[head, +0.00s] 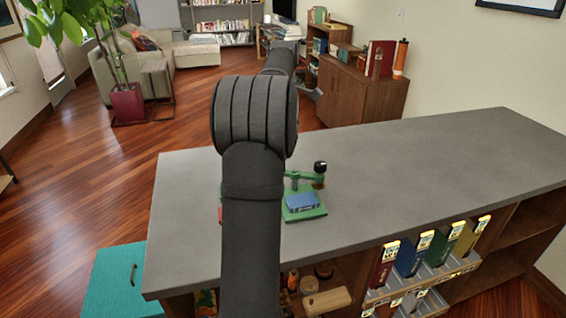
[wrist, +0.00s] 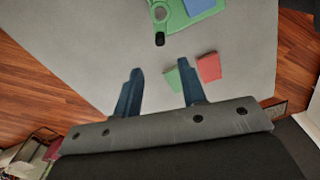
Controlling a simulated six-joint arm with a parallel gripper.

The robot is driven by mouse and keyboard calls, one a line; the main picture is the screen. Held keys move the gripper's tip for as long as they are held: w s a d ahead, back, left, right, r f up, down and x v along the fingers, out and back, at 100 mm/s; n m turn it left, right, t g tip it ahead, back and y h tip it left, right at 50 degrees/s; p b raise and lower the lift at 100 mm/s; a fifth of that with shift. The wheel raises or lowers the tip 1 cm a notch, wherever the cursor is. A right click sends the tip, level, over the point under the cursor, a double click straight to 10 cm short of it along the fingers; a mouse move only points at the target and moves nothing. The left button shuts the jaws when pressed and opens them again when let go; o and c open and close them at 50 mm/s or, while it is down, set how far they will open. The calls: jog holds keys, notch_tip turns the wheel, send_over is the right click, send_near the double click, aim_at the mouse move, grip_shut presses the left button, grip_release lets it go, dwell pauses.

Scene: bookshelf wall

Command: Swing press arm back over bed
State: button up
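The green press (head: 305,213) stands on the grey counter, just right of my arm in the head view. A blue block (head: 302,202) lies on its bed. The green press arm (head: 303,175) runs along the back of the bed, with its black-topped end (head: 320,168) off the back right corner, not over the blue block. In the wrist view the press (wrist: 205,8) is cut off by the top edge, and the black knob (wrist: 159,39) points toward my gripper (wrist: 160,68). My gripper is open and empty, fingers apart. The head view does not show it.
A red block (wrist: 208,67) and a green block (wrist: 178,80) lie on the counter near the right finger in the wrist view. Books in a rack (head: 425,255) sit below the counter's front edge. The counter's right side (head: 450,165) is clear.

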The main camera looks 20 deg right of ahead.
send_near(302, 172)
jog(key=a+f, duration=0.1)
jog(key=f, duration=0.1)
jog(key=w+a+f, duration=0.1)
jog(key=a+f, duration=0.1)
jog(key=w+a+f, duration=0.1)
jog(key=a+f, duration=0.1)
jog(key=shift+w+a+f, duration=0.15)
jog(key=shift+a+f, duration=0.1)
jog(key=shift+f, duration=0.1)
grip_shut()
